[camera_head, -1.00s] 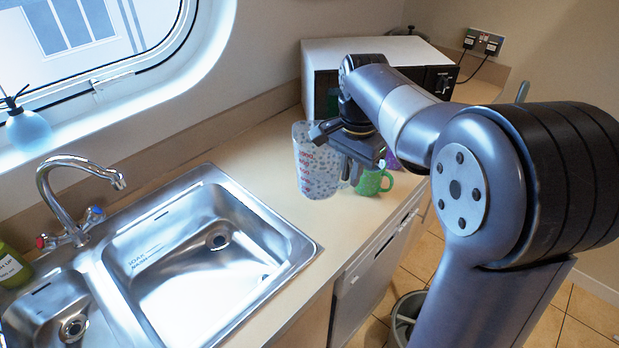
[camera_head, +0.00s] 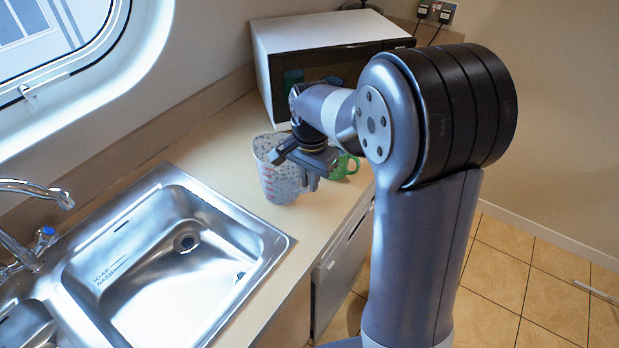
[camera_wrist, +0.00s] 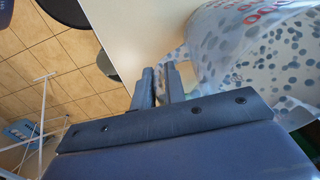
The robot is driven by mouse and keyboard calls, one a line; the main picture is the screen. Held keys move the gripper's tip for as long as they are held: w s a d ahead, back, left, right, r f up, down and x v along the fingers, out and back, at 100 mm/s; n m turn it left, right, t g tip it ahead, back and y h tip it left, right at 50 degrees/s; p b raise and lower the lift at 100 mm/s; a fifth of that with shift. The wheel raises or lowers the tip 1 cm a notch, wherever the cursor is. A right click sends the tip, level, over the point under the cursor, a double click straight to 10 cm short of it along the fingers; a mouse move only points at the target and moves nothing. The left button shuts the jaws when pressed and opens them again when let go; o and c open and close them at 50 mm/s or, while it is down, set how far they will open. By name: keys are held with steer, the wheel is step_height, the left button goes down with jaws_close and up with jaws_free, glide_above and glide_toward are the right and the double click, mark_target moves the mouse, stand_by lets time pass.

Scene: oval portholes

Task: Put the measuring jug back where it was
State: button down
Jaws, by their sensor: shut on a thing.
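The measuring jug (camera_head: 280,172) is clear with grey spots and red marks. It is upright at the worktop between the sink and the microwave; I cannot tell whether its base touches. My gripper (camera_head: 312,183) is at the jug's right side, shut on its handle. In the wrist view the jug (camera_wrist: 265,60) fills the upper right, and my gripper's fingers (camera_wrist: 160,85) close at its handle, which they partly hide. My gripper also hides part of the jug's right side in the head view.
A green mug (camera_head: 344,166) stands just right of my gripper, partly hidden. The microwave (camera_head: 320,32) is behind the jug. The steel sink (camera_head: 270,236) lies to the front left. The worktop (camera_head: 215,140) left of the jug is clear. Tiled floor lies beyond the right edge.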

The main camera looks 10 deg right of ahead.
steer(key=shift+f, duration=0.15)
steer(key=c, duration=1.9)
jaws_free()
steer(key=shift+f, duration=0.1)
steer(key=o, duration=0.4)
steer(key=shift+o, duration=0.2)
step_height(320, 180, up, 12)
steer(key=shift+s+r, duration=0.2)
steer(key=shift+d, duration=0.1)
